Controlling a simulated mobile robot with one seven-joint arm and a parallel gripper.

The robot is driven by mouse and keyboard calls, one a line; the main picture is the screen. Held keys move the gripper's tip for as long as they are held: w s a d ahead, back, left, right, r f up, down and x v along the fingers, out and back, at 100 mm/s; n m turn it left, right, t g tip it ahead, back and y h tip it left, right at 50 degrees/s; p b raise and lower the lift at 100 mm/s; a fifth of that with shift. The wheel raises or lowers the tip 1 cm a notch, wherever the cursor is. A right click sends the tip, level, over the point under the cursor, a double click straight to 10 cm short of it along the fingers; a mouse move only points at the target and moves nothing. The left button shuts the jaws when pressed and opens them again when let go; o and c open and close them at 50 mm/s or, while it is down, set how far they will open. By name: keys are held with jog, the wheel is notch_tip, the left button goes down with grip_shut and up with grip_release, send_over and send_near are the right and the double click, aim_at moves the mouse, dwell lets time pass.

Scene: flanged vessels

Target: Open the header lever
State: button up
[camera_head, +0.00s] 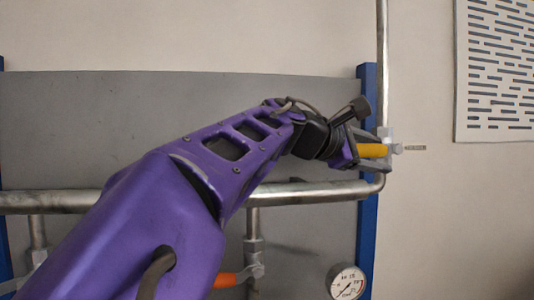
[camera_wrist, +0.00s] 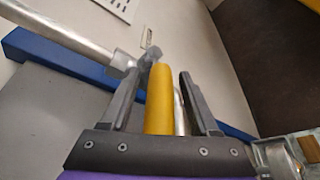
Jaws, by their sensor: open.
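A yellow lever (camera_head: 372,150) sits on a valve (camera_head: 387,136) on the vertical pipe at the right. In the wrist view the yellow lever (camera_wrist: 159,98) points toward my palm, between the two fingers. My gripper (camera_head: 378,152) is open around the lever, with a finger on either side. In the wrist view my gripper (camera_wrist: 152,80) shows a gap between the lever and the right finger; the left finger is closer to the lever. The valve body (camera_wrist: 140,62) shows just beyond the fingertips. The lever lies roughly across the vertical pipe in the head view.
A horizontal pipe (camera_head: 310,191) runs below my arm and bends up into the vertical pipe (camera_head: 382,60). An orange lever (camera_head: 228,280) and a pressure gauge (camera_head: 346,282) are lower down. A blue post (camera_head: 367,230) stands behind. A slotted panel (camera_head: 497,75) hangs at the right.

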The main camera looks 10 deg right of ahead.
jog(key=shift+f, duration=0.1)
grip_shut()
